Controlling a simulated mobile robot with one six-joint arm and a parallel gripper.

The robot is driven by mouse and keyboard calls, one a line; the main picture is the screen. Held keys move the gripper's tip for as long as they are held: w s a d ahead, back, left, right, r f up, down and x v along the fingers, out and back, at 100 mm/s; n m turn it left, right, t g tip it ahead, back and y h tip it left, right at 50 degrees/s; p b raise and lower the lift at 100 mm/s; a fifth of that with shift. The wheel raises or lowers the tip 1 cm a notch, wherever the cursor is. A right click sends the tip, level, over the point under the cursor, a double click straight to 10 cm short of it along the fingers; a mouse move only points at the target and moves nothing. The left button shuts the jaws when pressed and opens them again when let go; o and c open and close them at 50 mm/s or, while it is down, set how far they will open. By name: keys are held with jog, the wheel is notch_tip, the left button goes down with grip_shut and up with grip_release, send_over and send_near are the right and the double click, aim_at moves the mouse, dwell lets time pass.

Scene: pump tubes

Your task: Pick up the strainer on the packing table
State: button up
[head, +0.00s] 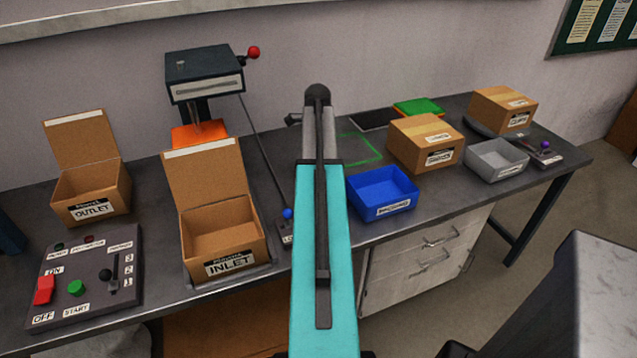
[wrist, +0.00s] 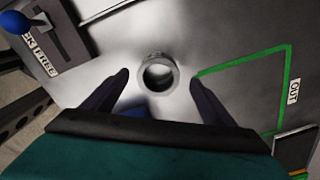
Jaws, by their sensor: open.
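A short, grey, hollow round piece, which looks like the strainer (wrist: 157,57), stands on the grey packing table (wrist: 245,40) in the wrist view. Its open round end faces the camera. My gripper (wrist: 160,77) is open, with one dark finger on each side of the strainer and visible gaps between. The fingers do not appear to touch it; how far above it they are I cannot tell. In the head view my turquoise arm hides the strainer and the gripper's fingers.
Left of my arm stand an open INLET box (head: 222,228), an OUTLET box (head: 92,195) and a press (head: 204,75). Right of it are a blue bin (head: 382,190), a closed box (head: 425,142) and a grey bin (head: 497,160). A green outline (wrist: 288,75) lies right of the strainer.

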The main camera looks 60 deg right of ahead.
jog(key=shift+s+a+f+p, duration=0.15)
jog(key=shift+f+p, duration=0.35)
jog(key=shift+f, duration=1.95)
jog(key=c, duration=1.3)
